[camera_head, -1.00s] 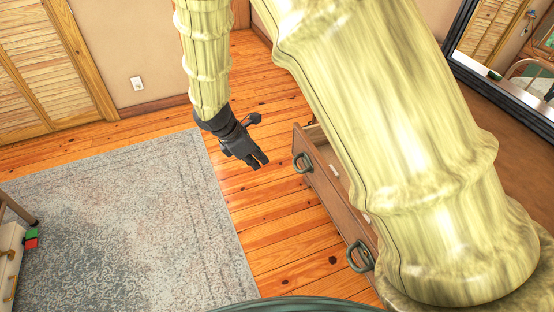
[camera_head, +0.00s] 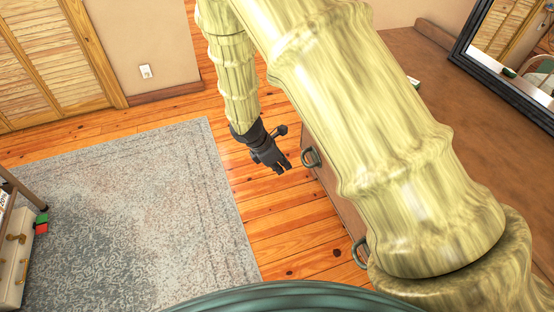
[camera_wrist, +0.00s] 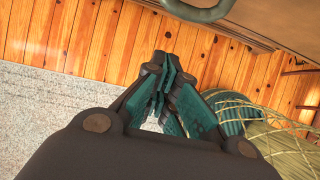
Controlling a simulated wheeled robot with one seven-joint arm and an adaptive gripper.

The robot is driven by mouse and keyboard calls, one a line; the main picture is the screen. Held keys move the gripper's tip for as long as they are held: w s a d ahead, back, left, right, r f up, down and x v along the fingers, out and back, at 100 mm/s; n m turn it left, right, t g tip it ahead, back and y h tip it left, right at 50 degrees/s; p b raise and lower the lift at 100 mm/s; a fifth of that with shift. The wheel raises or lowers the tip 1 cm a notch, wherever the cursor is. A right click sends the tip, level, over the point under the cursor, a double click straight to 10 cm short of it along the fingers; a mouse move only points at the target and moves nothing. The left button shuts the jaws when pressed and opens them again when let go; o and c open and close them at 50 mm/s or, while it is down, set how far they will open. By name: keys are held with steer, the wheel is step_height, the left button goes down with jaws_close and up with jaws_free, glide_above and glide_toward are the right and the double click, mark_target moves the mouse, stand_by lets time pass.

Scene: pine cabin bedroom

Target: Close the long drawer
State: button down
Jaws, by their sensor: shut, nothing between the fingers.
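The long drawer (camera_head: 326,190) is a brown wooden front with two dark green handles, the far one (camera_head: 312,157) and the near one (camera_head: 360,252). No open inside shows above its front, but my arm hides much of it, so I cannot tell whether it is fully flush. My gripper (camera_head: 284,168) is shut and empty, low over the floor just left of the far handle, with a small gap. In the wrist view the fingertips (camera_wrist: 165,68) are together, and a handle (camera_wrist: 196,10) shows at the top edge on the wood (camera_wrist: 268,18).
The brown dresser top (camera_head: 425,60) carries a dark-framed mirror (camera_head: 510,70). A grey rug (camera_head: 140,215) lies on the plank floor (camera_head: 285,225) at left. A pale cabinet (camera_head: 12,258) and small red and green blocks (camera_head: 41,224) are at the left edge. Floor left of the dresser is clear.

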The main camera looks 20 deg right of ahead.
steer(key=shift+w+d+r, duration=0.1)
steer(key=shift+d+r, duration=0.15)
steer(key=shift+d, duration=0.6)
steer(key=shift+d+r, duration=0.25)
steer(key=shift+d, duration=0.6)
